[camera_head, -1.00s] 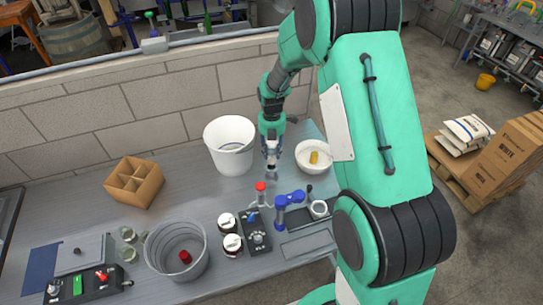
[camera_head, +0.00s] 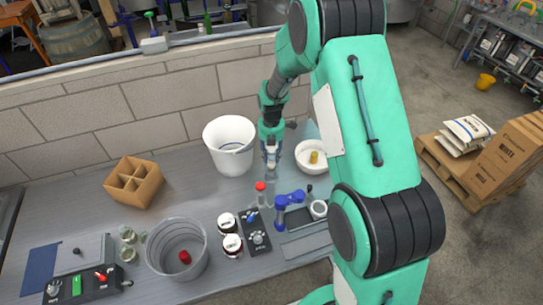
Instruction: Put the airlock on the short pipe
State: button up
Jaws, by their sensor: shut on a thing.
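My gripper (camera_head: 271,160) points down above the bench, to the right of the white bucket and left of the white bowl. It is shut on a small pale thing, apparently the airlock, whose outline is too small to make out. Just below and to the left of my gripper, a red-topped clear piece (camera_head: 260,187) stands upright near the blue-handled tool. I cannot tell for sure which piece is the short pipe. Whether the held thing touches anything below is unclear.
Free bench lies left of the bucket.

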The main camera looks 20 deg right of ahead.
jog(key=shift+f, duration=0.15)
jog(key=o, duration=1.2)
notch_tip(320, 180, up, 12)
jog(key=shift+r+p, duration=0.1)
jog(key=shift+p, duration=0.4)
jog(key=shift+r, duration=0.1)
jog(key=shift+r, duration=0.1)
